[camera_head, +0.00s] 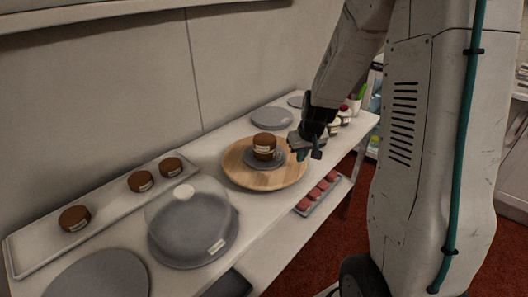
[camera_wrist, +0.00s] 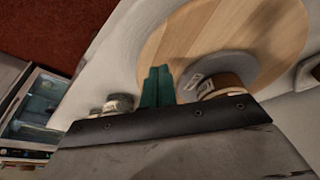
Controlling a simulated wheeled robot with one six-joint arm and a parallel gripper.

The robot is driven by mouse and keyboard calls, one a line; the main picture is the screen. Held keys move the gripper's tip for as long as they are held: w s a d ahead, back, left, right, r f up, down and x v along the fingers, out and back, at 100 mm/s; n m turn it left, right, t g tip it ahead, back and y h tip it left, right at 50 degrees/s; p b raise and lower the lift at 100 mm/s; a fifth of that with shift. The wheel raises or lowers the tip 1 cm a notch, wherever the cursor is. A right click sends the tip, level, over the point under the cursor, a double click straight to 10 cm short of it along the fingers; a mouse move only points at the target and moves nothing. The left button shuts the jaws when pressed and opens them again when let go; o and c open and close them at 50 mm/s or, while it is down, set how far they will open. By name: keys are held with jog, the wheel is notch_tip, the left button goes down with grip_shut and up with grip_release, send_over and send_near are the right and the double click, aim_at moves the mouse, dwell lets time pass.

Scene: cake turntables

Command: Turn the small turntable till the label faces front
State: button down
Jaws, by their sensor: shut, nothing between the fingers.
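A small grey turntable (camera_head: 252,161) lies on a round wooden board (camera_head: 243,177) on the counter, in the head view. A brown cake (camera_head: 264,142) with a pale label stands upright on it; the label shows toward the camera side. In the wrist view, the grey turntable (camera_wrist: 232,65) and part of the cake (camera_wrist: 223,86) show, with a pale label on the grey rim. My gripper (camera_head: 314,154) is at the right side of the wooden board, beside the turntable. Its green fingers (camera_wrist: 158,86) are together with nothing between them. I cannot tell whether they touch the turntable.
A glass dome (camera_head: 187,220) on a grey plate stands front left. A long tray (camera_head: 104,211) with small brown cakes runs along the wall. A grey disc (camera_head: 271,118) lies behind the board. Jars (camera_head: 344,115) stand beyond my gripper. A tray of red items (camera_head: 318,195) sits lower down.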

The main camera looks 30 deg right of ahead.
aim_at(285, 178)
jog(key=shift+f, duration=1.4)
jog(key=shift+s+a, duration=0.4)
jog(key=shift+a, duration=0.45)
jog(key=shift+s+a, duration=0.4)
jog(key=shift+a, duration=0.45)
jog(key=shift+s+a, duration=0.15)
jog(key=shift+a, duration=0.75)
jog(key=shift+s+a, duration=0.15)
jog(key=shift+a, duration=0.7)
jog(key=shift+r, duration=1.45)
